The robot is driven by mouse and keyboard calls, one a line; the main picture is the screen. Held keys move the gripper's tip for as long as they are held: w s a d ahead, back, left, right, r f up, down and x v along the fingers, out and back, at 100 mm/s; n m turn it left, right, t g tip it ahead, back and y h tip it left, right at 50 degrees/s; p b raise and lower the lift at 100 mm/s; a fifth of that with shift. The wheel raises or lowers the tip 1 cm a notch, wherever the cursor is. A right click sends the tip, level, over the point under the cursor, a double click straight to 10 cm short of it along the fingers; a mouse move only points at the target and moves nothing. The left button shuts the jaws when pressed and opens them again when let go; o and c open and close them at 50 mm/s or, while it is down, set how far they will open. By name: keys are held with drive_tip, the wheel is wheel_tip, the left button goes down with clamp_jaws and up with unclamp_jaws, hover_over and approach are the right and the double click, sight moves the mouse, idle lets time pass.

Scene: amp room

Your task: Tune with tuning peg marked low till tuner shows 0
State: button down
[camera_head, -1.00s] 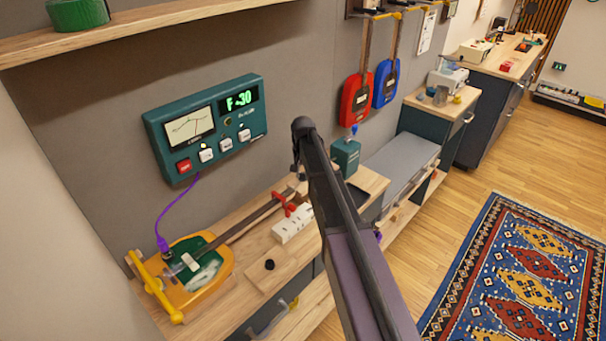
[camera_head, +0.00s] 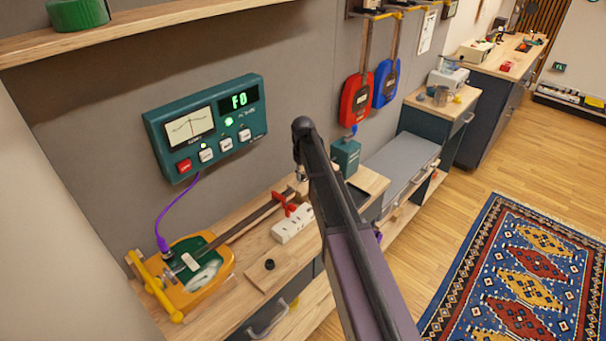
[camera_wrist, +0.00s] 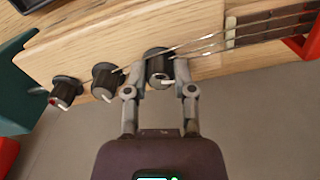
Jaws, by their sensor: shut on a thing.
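The green tuner (camera_head: 208,128) on the wall reads F 0. Its needle stands near the middle and a green lamp is lit beneath the reading. A stringed instrument (camera_head: 210,285) with an orange and green body lies on the bench; a purple cable joins it to the tuner. In the wrist view, three black pegs with white marks stand on the wooden headstock. My gripper (camera_wrist: 161,75) is shut on the rightmost peg (camera_wrist: 158,63). The middle peg (camera_wrist: 106,82) and the left peg (camera_wrist: 65,92) are free. No peg label is readable. My arm hides the headstock in the head view.
A red clamp (camera_head: 287,207) sits on the neck, beside a white block (camera_head: 292,224). A small black knob (camera_head: 269,264) lies at the bench front. A teal box (camera_head: 346,156) stands beyond my arm. Red (camera_head: 357,100) and blue (camera_head: 386,82) instruments hang on the wall.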

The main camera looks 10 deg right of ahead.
drive_tip(key=shift+n, duration=0.3)
drive_tip(key=shift+c, duration=2.2)
unclamp_jaws()
